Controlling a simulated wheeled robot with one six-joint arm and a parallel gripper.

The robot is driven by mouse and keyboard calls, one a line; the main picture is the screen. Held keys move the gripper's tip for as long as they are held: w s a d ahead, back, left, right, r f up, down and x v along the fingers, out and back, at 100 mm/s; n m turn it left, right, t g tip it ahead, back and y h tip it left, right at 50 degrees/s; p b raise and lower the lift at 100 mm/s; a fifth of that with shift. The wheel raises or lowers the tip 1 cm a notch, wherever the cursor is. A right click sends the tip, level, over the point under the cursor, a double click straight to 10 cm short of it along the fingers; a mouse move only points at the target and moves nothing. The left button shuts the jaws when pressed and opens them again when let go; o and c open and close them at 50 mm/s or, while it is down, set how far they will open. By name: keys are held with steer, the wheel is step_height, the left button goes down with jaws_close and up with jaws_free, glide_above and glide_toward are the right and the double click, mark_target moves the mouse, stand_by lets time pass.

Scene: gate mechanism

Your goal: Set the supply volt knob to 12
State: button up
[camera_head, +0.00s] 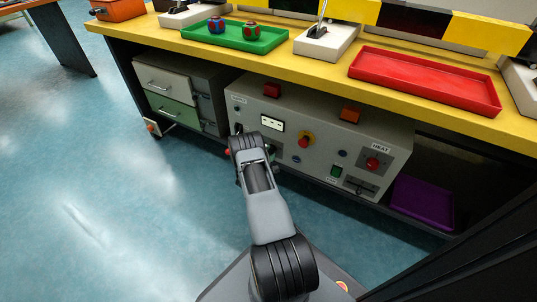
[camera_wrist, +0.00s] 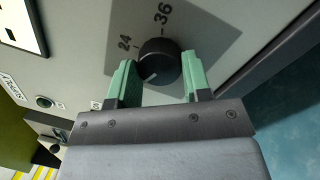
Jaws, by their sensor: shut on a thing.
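The black supply volt knob (camera_wrist: 158,52) sits on a grey dial plate (camera_wrist: 200,28) in the wrist view. The labels 24 and 36 show above it; a 12 is not visible. A pale pointer line on the knob points down and left. My gripper (camera_wrist: 159,60) has its green fingers on either side of the knob and is shut on it. In the head view my arm hides the knob and the fingers at the left of the grey control panel (camera_head: 325,150).
A purple bin (camera_head: 422,203) stands right; open floor lies left.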

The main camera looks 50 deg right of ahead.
steer(key=shift+n, duration=0.5)
steer(key=o, duration=0.9)
steer(key=p+v, duration=0.3)
steer(key=v, duration=1)
steer(key=shift+s+a+f+p, duration=0.1)
steer(key=shift+s+a+p, duration=0.1)
steer(key=shift+a+p, duration=0.15)
